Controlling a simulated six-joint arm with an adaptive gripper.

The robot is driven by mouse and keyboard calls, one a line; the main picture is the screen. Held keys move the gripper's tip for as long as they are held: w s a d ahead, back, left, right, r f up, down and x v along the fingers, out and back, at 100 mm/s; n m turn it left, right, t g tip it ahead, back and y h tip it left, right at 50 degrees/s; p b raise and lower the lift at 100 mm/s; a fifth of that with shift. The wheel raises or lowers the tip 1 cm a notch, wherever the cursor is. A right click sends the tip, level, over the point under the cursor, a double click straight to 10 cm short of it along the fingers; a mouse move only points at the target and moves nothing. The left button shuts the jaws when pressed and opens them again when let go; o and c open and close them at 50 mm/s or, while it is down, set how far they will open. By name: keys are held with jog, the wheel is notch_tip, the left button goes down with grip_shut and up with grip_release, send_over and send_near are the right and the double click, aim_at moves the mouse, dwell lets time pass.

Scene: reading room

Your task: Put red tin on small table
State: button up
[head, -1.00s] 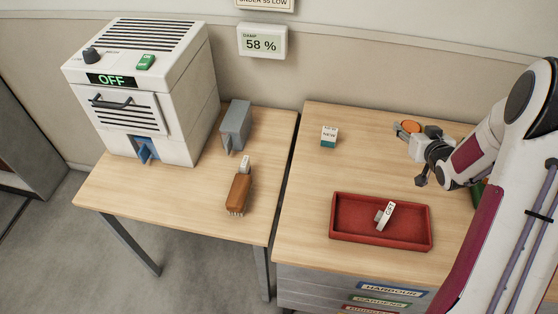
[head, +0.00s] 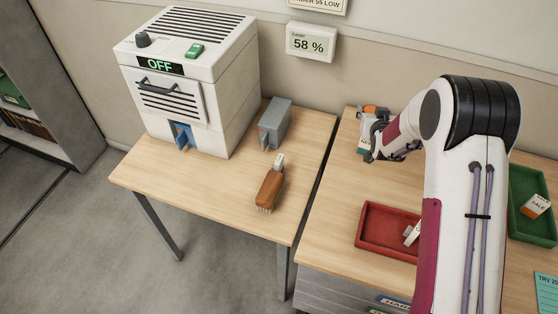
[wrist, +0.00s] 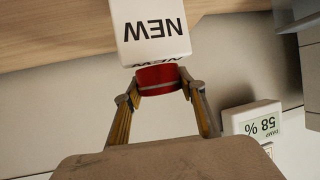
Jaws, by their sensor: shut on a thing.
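My gripper (wrist: 158,82) is shut on the red tin (wrist: 157,78), a short red cylinder with a pale band, held between its two fingertips in the wrist view. In the head view my gripper (head: 372,128) is at the back left of the right-hand desk; only an orange-red patch shows there, so the tin is not clear. The small table (head: 215,200) stands left of the desk, across a narrow dark gap. A white block marked NEW (wrist: 150,28) overlaps the tin in the wrist view; whether they touch cannot be told.
The small table carries a white machine reading OFF (head: 190,90), a grey metal block (head: 275,122) and a brown-handled brush (head: 269,188). Its front middle is clear. On the desk are a red tray (head: 372,235) and a green tray (head: 525,185). A damp display (head: 311,42) hangs behind.

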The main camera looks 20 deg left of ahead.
send_over(309, 138)
notch_tip(309, 138, down, 2)
jog(key=shift+f+n+y, duration=0.25)
jog(key=shift+n+y, duration=0.05)
jog(key=shift+y, duration=0.1)
jog(key=shift+f, duration=0.1)
jog(key=shift+f, duration=3.05)
jog(key=shift+f, duration=0.1)
jog(key=shift+f, duration=1.75)
jog(key=shift+f, duration=0.15)
jog(key=o, duration=1.2)
jog(key=shift+c, duration=0.2)
jog(key=shift+s, duration=0.1)
